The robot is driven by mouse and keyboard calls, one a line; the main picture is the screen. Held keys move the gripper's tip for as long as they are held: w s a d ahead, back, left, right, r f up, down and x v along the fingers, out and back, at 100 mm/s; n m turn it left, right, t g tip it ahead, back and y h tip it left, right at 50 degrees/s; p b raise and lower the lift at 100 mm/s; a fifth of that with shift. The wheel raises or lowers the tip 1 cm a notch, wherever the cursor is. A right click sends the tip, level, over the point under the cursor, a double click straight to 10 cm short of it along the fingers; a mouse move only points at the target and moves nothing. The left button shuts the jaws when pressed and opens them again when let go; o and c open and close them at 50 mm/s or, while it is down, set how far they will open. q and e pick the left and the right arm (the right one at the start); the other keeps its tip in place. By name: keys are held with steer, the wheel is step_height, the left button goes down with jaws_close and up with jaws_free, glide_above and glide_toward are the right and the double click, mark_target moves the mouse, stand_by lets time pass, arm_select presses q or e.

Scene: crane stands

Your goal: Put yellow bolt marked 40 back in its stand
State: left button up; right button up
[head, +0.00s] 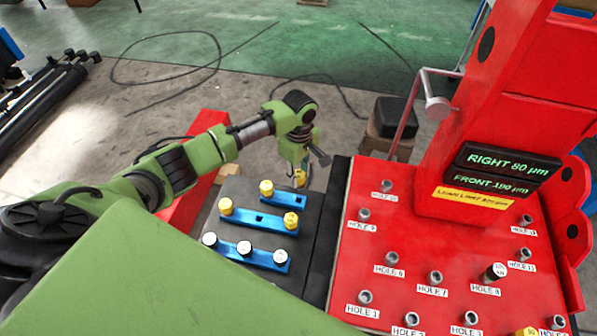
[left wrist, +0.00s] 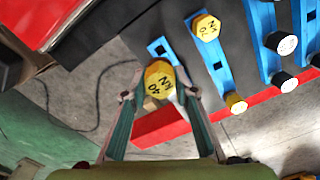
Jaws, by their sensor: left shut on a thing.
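The yellow bolt marked 40 (left wrist: 160,80) is held between the fingers of my left gripper (left wrist: 159,92) in the left wrist view, its marked head facing the camera. In the head view, the left gripper (head: 301,170) is shut on this bolt (head: 300,179), just beyond the right end of the farthest blue stand (head: 279,195). That stand carries another yellow bolt (head: 266,187) at its left end. Its other end shows an empty hole in the left wrist view (left wrist: 159,47). The middle blue stand (head: 243,213) holds two yellow bolts with an empty hole between them. My right gripper is not in view.
A front blue stand (head: 262,253) holds three white-topped bolts. At right is a red plate (head: 400,225) with several labelled holes, a red column and a display (head: 507,163). A red beam (head: 195,185) lies left of the dark stand base. Cables lie on the floor.

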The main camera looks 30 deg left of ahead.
mark_target(299, 188)
arm_select(q)
step_height(299, 188, down, 3)
steer(key=shift+r+b, duration=0.15)
steer(key=shift+b, duration=0.75)
steer(key=shift+f+b, duration=0.6)
steer(key=shift+f, duration=0.95)
steer(key=shift+f, duration=0.1)
steer(key=shift+f+b, duration=0.65)
steer(key=shift+f, duration=0.85)
steer(key=o, duration=1.2)
steer(key=shift+o, duration=0.2)
